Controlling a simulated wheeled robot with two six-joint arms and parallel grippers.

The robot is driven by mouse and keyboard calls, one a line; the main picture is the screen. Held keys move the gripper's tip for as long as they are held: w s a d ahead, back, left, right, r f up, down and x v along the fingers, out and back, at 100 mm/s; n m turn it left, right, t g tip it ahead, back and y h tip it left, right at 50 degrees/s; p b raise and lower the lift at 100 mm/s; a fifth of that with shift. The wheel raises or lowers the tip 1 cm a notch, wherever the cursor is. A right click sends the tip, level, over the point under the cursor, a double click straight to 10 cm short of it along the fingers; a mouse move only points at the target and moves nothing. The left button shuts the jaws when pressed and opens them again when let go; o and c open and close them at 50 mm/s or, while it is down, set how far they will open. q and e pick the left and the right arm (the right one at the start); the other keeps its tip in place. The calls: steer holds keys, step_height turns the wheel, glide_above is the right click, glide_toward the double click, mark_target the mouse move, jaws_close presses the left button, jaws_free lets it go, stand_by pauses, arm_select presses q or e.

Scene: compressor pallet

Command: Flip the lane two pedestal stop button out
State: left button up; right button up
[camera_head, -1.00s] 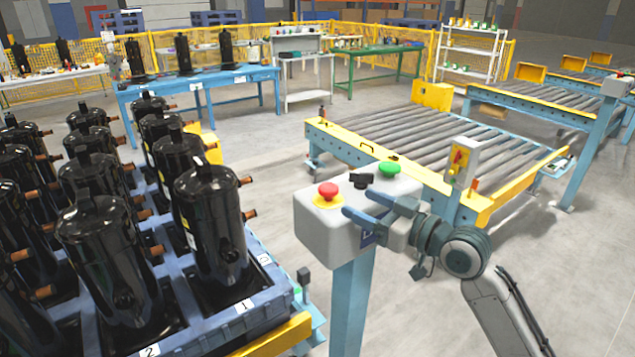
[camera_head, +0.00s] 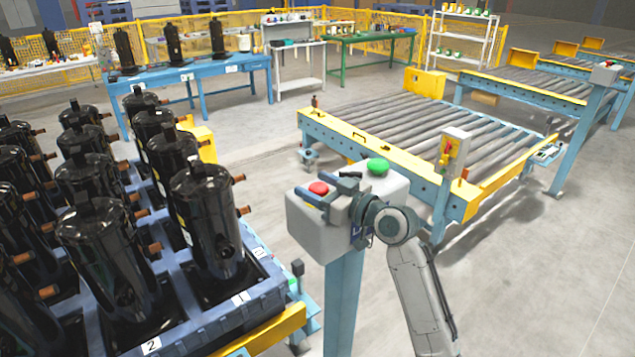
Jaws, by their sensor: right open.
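The red mushroom stop button (camera_head: 319,188) sits on the left of the grey control box of the near pedestal (camera_head: 312,231). A green button (camera_head: 377,166) is on the right of the same box. My right gripper (camera_head: 327,192) is open at the stop button. One blue-grey finger lies across the button's near side, the other is behind and to its right. I cannot tell whether the fingers touch the button. The yellow ring under the button and the black switch between the buttons are mostly hidden. My left gripper is not in view.
A roller conveyor (camera_head: 425,130) with yellow rails stands behind the pedestal. A blue pallet (camera_head: 232,308) of black compressors stands close on the left. Another pedestal (camera_head: 606,73) with a red button is at the far right. The floor at right is clear.

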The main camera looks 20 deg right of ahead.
jaws_close()
steer(key=shift+r, duration=0.7)
jaws_free()
steer(key=shift+f, duration=0.1)
steer(key=shift+s+d+b, duration=0.1)
steer(key=shift+s+b, duration=0.05)
steer(key=shift+b, duration=0.15)
steer(key=b+v, duration=0.4)
steer(key=v, duration=0.6)
steer(key=shift+s, duration=0.15)
